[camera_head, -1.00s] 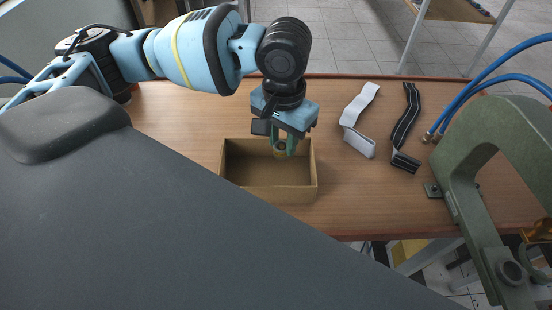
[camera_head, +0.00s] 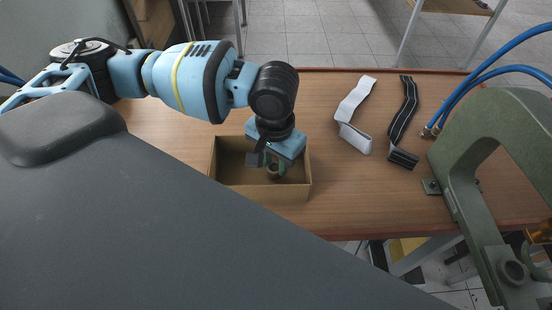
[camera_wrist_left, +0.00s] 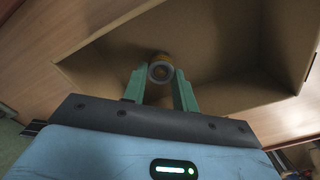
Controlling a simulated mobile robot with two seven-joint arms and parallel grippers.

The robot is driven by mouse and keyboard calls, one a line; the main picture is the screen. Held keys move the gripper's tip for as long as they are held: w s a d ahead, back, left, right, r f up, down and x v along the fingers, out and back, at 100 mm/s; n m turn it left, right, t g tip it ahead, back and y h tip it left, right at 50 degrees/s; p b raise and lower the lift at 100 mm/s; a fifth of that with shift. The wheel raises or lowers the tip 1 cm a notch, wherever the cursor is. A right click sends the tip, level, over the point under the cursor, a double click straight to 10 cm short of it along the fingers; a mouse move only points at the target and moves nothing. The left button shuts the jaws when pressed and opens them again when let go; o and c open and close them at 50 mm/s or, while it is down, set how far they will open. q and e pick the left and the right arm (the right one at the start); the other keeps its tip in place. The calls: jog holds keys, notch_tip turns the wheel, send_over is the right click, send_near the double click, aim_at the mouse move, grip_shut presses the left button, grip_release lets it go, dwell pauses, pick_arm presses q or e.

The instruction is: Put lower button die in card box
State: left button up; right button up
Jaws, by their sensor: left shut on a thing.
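The card box (camera_head: 262,192) is an open brown box on the wooden table. Its walls and floor (camera_wrist_left: 215,35) fill much of the left wrist view. My left gripper (camera_head: 275,170) points down into the box. In the left wrist view my left gripper (camera_wrist_left: 160,82) is shut on the lower button die (camera_wrist_left: 160,70), a small round piece with a grey ring and a brassy edge. The die also shows between the fingertips in the head view (camera_head: 273,172), inside the box opening. Whether it touches the box floor is hard to tell. My right gripper is not in view.
A white strap (camera_head: 352,115) and a black striped strap (camera_head: 404,125) lie on the table right of the box. A green press frame (camera_head: 470,150) with blue hoses (camera_head: 480,80) stands at the right. Bare table lies between box and straps.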

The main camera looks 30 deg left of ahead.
aim_at(275, 168)
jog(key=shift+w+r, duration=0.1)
pick_arm(q)
jog(key=o, duration=1.1)
jog(key=shift+f, duration=0.1)
notch_tip(275, 168, up, 12)
jog(key=shift+r+p, duration=0.15)
jog(key=shift+p, duration=0.75)
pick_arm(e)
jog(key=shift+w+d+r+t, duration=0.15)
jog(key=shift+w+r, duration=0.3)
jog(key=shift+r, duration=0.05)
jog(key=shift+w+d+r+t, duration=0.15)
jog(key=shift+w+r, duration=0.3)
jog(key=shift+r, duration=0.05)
pick_arm(q)
jog(key=shift+s+d, duration=0.1)
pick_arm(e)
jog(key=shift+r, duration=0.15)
